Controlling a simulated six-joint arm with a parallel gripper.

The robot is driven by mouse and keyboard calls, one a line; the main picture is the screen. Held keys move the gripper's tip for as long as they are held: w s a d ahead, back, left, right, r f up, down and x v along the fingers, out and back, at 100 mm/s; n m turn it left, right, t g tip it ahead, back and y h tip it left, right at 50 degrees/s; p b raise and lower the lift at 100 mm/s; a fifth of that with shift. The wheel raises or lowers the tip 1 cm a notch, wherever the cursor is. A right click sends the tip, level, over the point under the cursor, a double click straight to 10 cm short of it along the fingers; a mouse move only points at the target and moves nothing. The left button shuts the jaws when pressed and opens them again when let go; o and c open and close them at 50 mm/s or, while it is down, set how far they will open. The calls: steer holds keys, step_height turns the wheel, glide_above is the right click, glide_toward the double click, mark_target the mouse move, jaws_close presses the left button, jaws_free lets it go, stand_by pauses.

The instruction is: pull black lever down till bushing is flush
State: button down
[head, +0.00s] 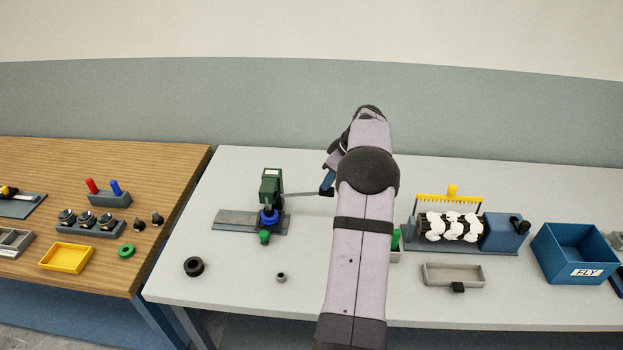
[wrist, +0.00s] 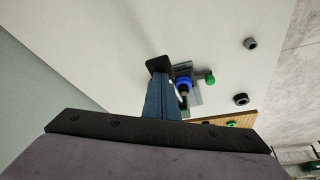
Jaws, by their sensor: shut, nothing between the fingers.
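The press has a dark green body (head: 271,186) on a grey base plate (head: 235,219). A blue round part (head: 268,217) sits below its head; I cannot make out a bushing there or how deep it sits. A thin grey lever arm (head: 302,193) runs right from the head, about level, to a black end beside my gripper (head: 328,182). I cannot tell whether that black end is the lever's handle or my fingertips.
A green knob (head: 265,237) is at the plate's front. A black ring (head: 194,266) and small grey ring (head: 281,277) lie in front on the pale table. The carding roller (head: 451,227), grey tray (head: 467,275) and blue FLY bin (head: 577,252) stand right of my arm.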

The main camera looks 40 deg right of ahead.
mark_target(330, 193)
steer(key=shift+f, duration=0.45)
steer(key=shift+s+f+b, duration=0.1)
steer(key=shift+f+b, duration=0.2)
steer(key=shift+b, duration=0.15)
steer(key=shift+f, duration=0.25)
steer(key=shift+f+b, duration=0.35)
steer(key=shift+b, duration=0.15)
steer(key=shift+s+a+f+b, duration=0.1)
steer(key=shift+s+f+b, duration=0.25)
steer(key=shift+f+b, duration=0.25)
stand_by(1.1)
steer(key=shift+w+d+r+p, duration=0.1)
steer(key=shift+w+r+p, duration=0.05)
steer(key=shift+r+p, duration=0.5)
steer(key=shift+w+d+r+p, duration=0.1)
steer(key=shift+w+r+p, duration=0.05)
steer(key=shift+r+p, duration=0.5)
step_height(330, 193, up, 9)
steer(key=p, duration=0.5)
steer(key=shift+f, duration=0.15)
steer(key=shift+w, duration=0.1)
